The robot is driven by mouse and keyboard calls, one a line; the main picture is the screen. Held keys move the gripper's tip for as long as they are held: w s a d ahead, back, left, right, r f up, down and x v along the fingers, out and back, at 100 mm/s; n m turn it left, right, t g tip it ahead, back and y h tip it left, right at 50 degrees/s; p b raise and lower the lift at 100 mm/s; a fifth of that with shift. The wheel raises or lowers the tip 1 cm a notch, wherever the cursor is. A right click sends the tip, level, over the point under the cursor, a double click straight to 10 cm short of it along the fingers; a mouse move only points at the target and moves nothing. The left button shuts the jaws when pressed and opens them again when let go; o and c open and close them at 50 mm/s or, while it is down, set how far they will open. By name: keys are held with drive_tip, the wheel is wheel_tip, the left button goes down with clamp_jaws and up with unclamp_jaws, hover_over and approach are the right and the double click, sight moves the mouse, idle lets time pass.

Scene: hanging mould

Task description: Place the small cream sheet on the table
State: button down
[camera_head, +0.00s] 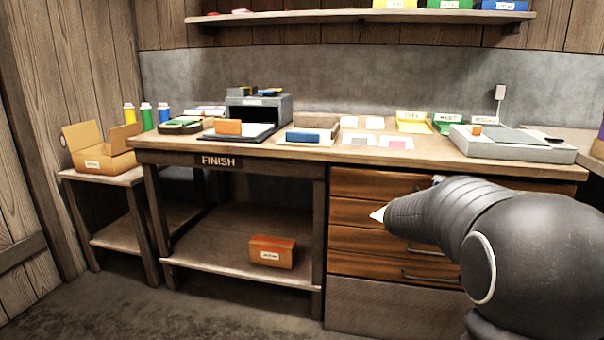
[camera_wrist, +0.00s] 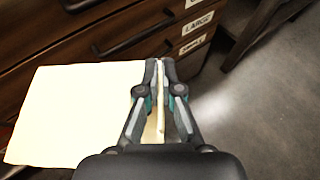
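A cream sheet (camera_wrist: 75,110) spreads to the left of my gripper (camera_wrist: 161,66) in the wrist view. The gripper's fingers are closed on it, with a cream strip showing between them. In the head view only a pale corner of the sheet (camera_head: 378,214) shows, at the left end of my arm and in front of the drawers. My fingers are hidden there. The wooden table (camera_head: 425,161), with a FINISH label on its front, stands behind and above the sheet. The sheet is off the tabletop.
Drawers (camera_head: 375,243) with handles face my arm. On the tabletop are small pale sheets (camera_head: 349,122), a pink-marked sheet (camera_head: 396,143), a blue block (camera_head: 303,135), a yellow tray (camera_head: 413,122), a green tray (camera_head: 447,124) and a grey flat device (camera_head: 510,145). A bare strip runs along the front edge.

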drive_tip(key=s+a+f+n+t+y+p, duration=0.1)
drive_tip(key=s+a+f+n+t+y, duration=0.1)
drive_tip(key=a+f, duration=0.7)
drive_tip(key=s+a+f+n+t+y+p, duration=0.1)
drive_tip(key=s+a+f+n+y, duration=0.3)
drive_tip(key=a+f, duration=0.4)
drive_tip(key=a, duration=0.2)
drive_tip(key=shift+s+a+f+t+p, duration=0.3)
drive_tip(key=shift+s+f+t, duration=0.05)
drive_tip(key=shift+f+t, duration=0.05)
drive_tip(key=shift+d, duration=0.1)
